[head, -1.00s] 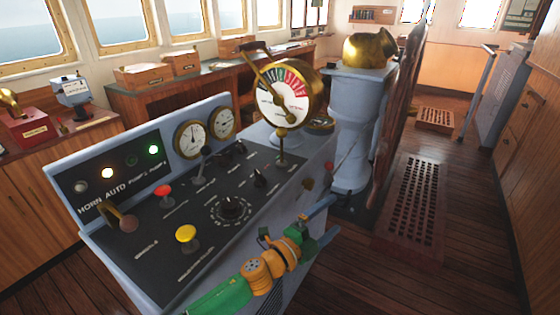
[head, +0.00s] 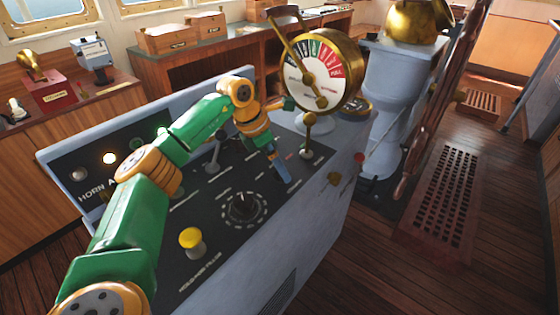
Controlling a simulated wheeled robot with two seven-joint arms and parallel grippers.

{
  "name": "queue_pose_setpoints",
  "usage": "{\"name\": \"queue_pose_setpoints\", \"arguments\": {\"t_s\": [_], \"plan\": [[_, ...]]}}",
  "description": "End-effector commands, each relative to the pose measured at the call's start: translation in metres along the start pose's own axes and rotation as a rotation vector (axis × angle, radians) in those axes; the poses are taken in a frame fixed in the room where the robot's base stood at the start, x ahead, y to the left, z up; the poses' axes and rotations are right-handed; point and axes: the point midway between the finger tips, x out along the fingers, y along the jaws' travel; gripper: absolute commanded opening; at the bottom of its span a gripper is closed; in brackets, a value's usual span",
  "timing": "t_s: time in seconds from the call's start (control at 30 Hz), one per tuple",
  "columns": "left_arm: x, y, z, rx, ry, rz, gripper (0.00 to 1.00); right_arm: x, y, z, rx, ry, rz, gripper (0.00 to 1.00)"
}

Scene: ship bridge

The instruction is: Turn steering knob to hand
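The sloped black control panel (head: 200,262) carries a large black dial knob (head: 243,207) ringed by white marks. I cannot read which knob is the steering knob. My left arm reaches in from the lower left, across the panel. My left gripper (head: 284,178) points down at the panel, to the upper right of the dial knob. It covers the spot where a small black knob showed earlier. I cannot tell whether its fingers touch or hold that knob, or how far apart they are. My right gripper is out of view.
A yellow mushroom button (head: 190,239) stands left of the dial knob. A grey lever (head: 213,155) and a brass-tipped lever (head: 308,135) rise close to my arm. The brass engine telegraph (head: 325,75) stands behind the gripper. Deck to the right is open.

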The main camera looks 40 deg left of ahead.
Motion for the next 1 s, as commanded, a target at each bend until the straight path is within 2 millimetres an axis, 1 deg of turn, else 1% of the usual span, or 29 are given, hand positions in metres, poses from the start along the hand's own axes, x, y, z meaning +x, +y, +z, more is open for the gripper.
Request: {"name": "queue_pose_setpoints", "arguments": {"t_s": [0.03,0.13,0.33,0.37,0.4,0.47,0.5,0.57,0.6,0.63,0.87,1.0], "plan": [[0.0049,-0.0006,0.0004,0.000,0.001,-0.002,1.00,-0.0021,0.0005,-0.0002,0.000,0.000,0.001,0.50],[0.0114,-0.0006,0.0005,0.000,-0.001,-0.001,1.00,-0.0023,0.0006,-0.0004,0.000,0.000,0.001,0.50],[0.0124,-0.0006,0.0007,0.001,-0.003,-0.001,1.00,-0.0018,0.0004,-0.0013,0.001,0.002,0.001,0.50],[0.0123,-0.0007,0.0007,0.001,-0.003,-0.001,0.92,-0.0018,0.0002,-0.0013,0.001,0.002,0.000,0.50],[0.0123,-0.0007,0.0008,0.001,-0.003,-0.001,0.81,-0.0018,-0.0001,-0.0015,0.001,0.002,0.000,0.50],[0.0122,-0.0008,0.0008,0.001,-0.003,-0.001,0.65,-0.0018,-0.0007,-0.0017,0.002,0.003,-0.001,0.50],[0.0122,-0.0008,0.0009,0.001,-0.003,-0.002,0.54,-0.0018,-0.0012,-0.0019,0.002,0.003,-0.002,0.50],[0.0122,-0.0009,0.0009,0.001,-0.004,-0.002,0.38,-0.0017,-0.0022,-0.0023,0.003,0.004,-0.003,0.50],[0.0122,-0.0009,0.0010,0.001,-0.004,-0.002,0.27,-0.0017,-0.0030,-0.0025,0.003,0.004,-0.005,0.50],[0.0122,-0.0010,0.0010,0.001,-0.004,-0.002,0.22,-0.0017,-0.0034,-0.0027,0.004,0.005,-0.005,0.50],[0.0122,-0.0012,0.0010,-0.022,-0.004,0.007,0.22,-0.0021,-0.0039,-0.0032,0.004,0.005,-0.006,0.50],[0.0119,-0.0013,0.0011,-0.077,-0.003,0.030,0.22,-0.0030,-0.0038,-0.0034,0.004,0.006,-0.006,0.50]]}}
